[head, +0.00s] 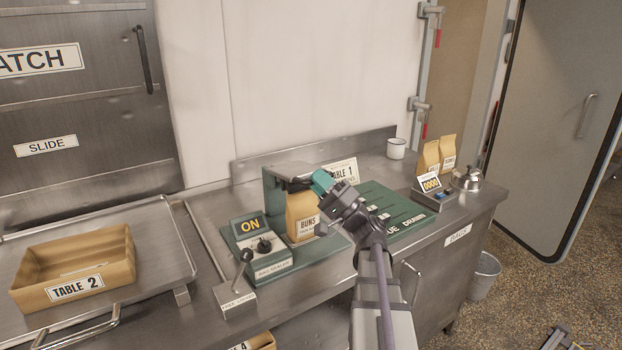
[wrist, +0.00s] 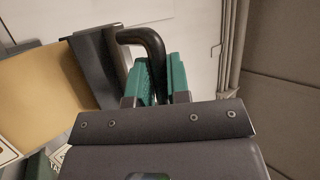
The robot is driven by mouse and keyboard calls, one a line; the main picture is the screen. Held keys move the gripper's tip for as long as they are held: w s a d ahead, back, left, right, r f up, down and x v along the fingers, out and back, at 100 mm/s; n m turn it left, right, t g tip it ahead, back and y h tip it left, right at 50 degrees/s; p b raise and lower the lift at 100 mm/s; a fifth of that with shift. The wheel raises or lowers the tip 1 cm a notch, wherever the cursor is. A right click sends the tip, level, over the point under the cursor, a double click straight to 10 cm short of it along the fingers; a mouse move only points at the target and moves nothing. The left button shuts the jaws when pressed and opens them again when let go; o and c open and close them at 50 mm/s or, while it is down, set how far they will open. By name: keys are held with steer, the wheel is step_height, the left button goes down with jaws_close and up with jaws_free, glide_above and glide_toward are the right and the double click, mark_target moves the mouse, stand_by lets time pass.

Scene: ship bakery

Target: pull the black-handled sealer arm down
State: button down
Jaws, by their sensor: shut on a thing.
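The bag sealer (head: 262,262) is a green machine on the steel counter, with a lit "ON" display (head: 248,227). Its upper arm (head: 291,170) is over a brown "BUNS" paper bag (head: 303,213) that stands upright in it. My gripper (head: 324,182) has teal fingers and reaches the arm's front end from the right. In the wrist view, the fingers (wrist: 160,82) are shut on the black bent handle (wrist: 150,45). The handle is mostly hidden behind my gripper in the head view. The bag (wrist: 50,90) also shows at the left of the wrist view.
A "TABLE 2" box (head: 105,252) sits on a tray at left. A lever with a dark knob (head: 245,256) stands at the sealer's left front. A green slotted board (head: 390,210), a scale (head: 437,198) with bags, a kettle (head: 471,179) and a mug (head: 396,148) are to the right.

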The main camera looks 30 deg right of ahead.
steer(key=shift+s+f+b, duration=0.2)
steer(key=shift+f+b, duration=0.55)
steer(key=shift+f, duration=0.3)
steer(key=shift+s+f+b, duration=0.2)
steer(key=shift+f+b, duration=0.55)
steer(key=shift+f, duration=0.25)
steer(key=c, duration=1.1)
jaws_free()
steer(key=shift+f, duration=0.1)
steer(key=b+v, duration=0.6)
steer(key=v, duration=0.4)
steer(key=shift+s, duration=0.25)
steer(key=shift+d+f, duration=0.1)
steer(key=shift+d, duration=0.1)
